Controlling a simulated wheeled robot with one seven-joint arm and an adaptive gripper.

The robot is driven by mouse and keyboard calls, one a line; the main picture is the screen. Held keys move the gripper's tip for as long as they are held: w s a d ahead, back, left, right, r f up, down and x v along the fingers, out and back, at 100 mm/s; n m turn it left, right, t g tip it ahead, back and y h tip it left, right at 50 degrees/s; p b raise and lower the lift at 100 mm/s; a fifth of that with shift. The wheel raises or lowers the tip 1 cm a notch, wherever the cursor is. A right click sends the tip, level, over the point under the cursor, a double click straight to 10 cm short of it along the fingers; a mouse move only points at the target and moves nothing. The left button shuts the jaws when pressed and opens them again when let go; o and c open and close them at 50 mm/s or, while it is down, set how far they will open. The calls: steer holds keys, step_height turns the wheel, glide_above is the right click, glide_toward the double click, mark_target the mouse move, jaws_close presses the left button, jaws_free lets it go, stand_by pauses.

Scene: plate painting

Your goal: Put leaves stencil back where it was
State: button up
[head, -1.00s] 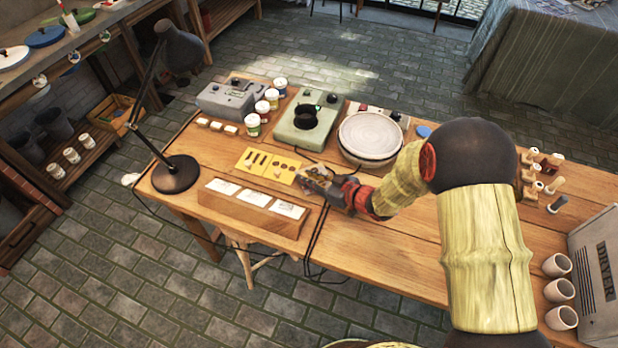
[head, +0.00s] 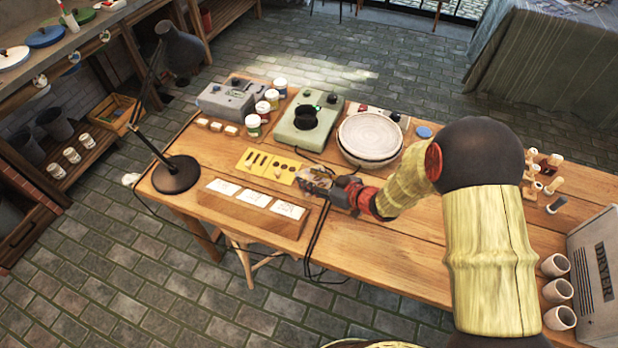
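Two yellow stencils lie side by side on the wooden table in the head view: one with slots (head: 253,160) and one with dark round holes (head: 281,169). My gripper (head: 318,180) is just right of them, low over the table. A small yellowish-brown patterned piece, perhaps the leaves stencil (head: 317,175), shows at its fingertips and is mostly hidden by them. I cannot tell whether the fingers are shut on it or whether it touches the table.
A wooden block with white cards (head: 255,200) stands in front of the stencils. A black lamp (head: 176,175) stands left. Behind are a green device (head: 305,122), paint jars (head: 263,107) and a round turntable (head: 370,137). A grey dryer box (head: 598,275) is at right.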

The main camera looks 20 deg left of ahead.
steer(key=p+v, duration=0.3)
steer(key=v, duration=0.8)
steer(key=w+d+r+m+t+h, duration=0.35)
steer(key=w+d+r+h, duration=0.35)
steer(key=d+r, duration=0.4)
steer(key=d+r+m+t+h, duration=0.2)
steer(key=d+r+m+h, duration=0.1)
steer(key=d+r, duration=0.5)
steer(key=s+d+r+m+g+h, duration=0.1)
steer(key=s+d+r+m+h, duration=0.15)
steer(key=s+d, duration=0.3)
steer(key=s+d+r+m+g+h, duration=0.1)
steer(key=s+d+r+m, duration=0.1)
steer(key=s+d+r, duration=0.35)
steer(key=s+a+m+g+y, duration=0.1)
steer(key=s+a+m+g, duration=0.1)
steer(key=s, duration=1.6)
steer(key=shift+s+a+g, duration=0.35)
steer(key=shift+a+g, duration=0.2)
steer(key=shift+g, duration=0.1)
